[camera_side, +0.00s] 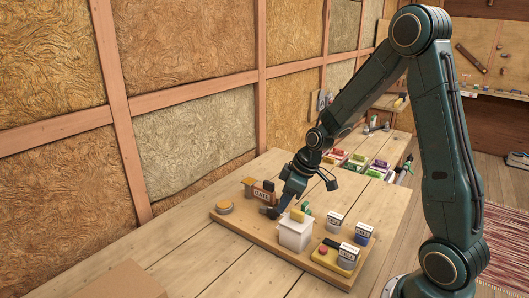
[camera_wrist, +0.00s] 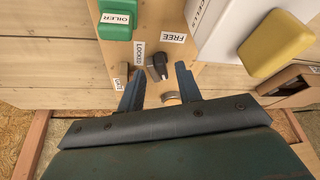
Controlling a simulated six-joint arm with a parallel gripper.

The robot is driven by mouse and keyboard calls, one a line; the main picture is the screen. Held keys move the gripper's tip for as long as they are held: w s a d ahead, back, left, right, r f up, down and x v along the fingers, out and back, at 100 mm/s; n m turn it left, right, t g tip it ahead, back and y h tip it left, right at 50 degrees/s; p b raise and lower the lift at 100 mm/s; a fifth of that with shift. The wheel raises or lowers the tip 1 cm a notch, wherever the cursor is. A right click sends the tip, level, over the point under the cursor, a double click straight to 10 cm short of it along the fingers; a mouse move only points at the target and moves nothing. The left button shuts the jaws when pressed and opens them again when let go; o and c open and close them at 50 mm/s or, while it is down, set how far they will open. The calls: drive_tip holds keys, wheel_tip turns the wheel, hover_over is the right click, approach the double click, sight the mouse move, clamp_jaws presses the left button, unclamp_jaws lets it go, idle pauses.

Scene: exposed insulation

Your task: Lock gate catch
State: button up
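The gate catch (camera_wrist: 158,66) is a small dark grey lever on the wooden board, beside a LOCKED label (camera_wrist: 139,53) and a FREE label (camera_wrist: 173,38) in the wrist view. I cannot tell exactly which label it points to. My gripper (camera_wrist: 156,74) is open, with its two fingers on either side of the lever and visible gaps between. In the side view my gripper (camera_side: 273,212) is low over the board, by the brown block labelled GATE (camera_side: 263,194). The catch is not clear in that view.
A green OILER block (camera_wrist: 117,20) is close by. The table's left front is mostly clear.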

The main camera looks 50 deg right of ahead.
drive_tip(key=v, duration=1.1)
drive_tip(key=shift+r, duration=0.15)
drive_tip(key=o, duration=0.5)
drive_tip(key=w+d+n+g, duration=0.1)
drive_tip(key=w+n+g, duration=0.1)
drive_tip(key=n, duration=0.4)
drive_tip(key=w+n+g+y, duration=0.1)
drive_tip(key=w+n+g, duration=0.1)
drive_tip(key=w+n, duration=0.2)
drive_tip(key=w+d+n+g+y, duration=0.1)
drive_tip(key=w+n, duration=0.2)
drive_tip(key=n, duration=0.5)
drive_tip(key=shift+d+g, duration=0.3)
drive_tip(key=shift+g, duration=0.1)
drive_tip(key=shift+a+f, duration=0.15)
drive_tip(key=shift+f, duration=0.2)
